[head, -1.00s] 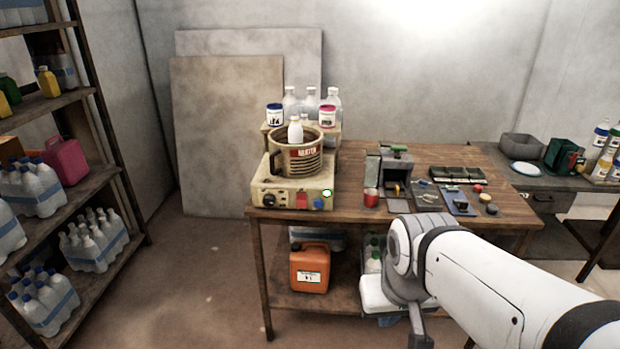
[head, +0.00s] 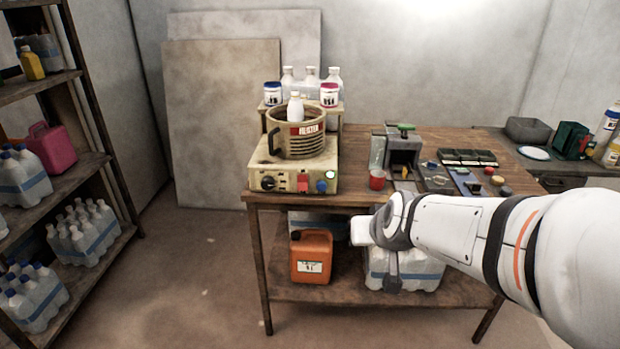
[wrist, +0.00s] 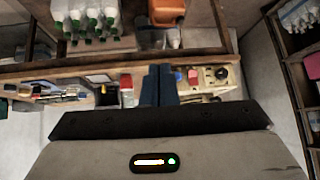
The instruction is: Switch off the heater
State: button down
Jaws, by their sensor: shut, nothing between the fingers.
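The heater (head: 293,176) is a cream box at the left end of the wooden table, under a round pot (head: 297,138) with a red label and a white bottle in it. Its front has a black knob (head: 268,183), a red switch (head: 302,183), a blue button (head: 320,187) and a bright, green-rimmed lamp (head: 330,175). In the wrist view, the picture is upside down and the knob (wrist: 221,73) and red switch (wrist: 193,75) show right of my gripper (wrist: 159,70). My gripper is shut and empty, apart from the panel. The head view does not show its fingertips clearly.
A red cup (head: 377,179) stands right of the heater. A grey device (head: 403,152) and small trays stand farther right on the table (head: 345,197). An orange canister (head: 311,258) is on the lower shelf. A bottle rack (head: 85,170) stands left; floor between is clear.

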jog(key=w+a+f+m+t+h+b, duration=0.1)
jog(key=w+a+f+t+h+b, duration=0.1)
jog(key=w+a+f+t+b, duration=1.1)
jog(key=w+a+b, duration=0.2)
jog(key=w+b, duration=0.1)
jog(key=shift+w+f+m+h, duration=0.15)
jog(key=shift+f+m+h, duration=0.15)
jog(key=shift+w, duration=0.1)
jog(key=b, duration=0.1)
send_near(305, 188)
notch_tip(305, 188, up, 4)
jog(key=w, duration=0.2)
jog(key=w+f, duration=0.1)
jog(key=w+b, duration=0.1)
jog(key=shift+w+d+f, duration=0.2)
jog(key=shift+w+f, duration=0.1)
jog(key=shift+f, duration=0.1)
jog(key=shift+w+f, duration=0.2)
jog(key=shift+w, duration=0.4)
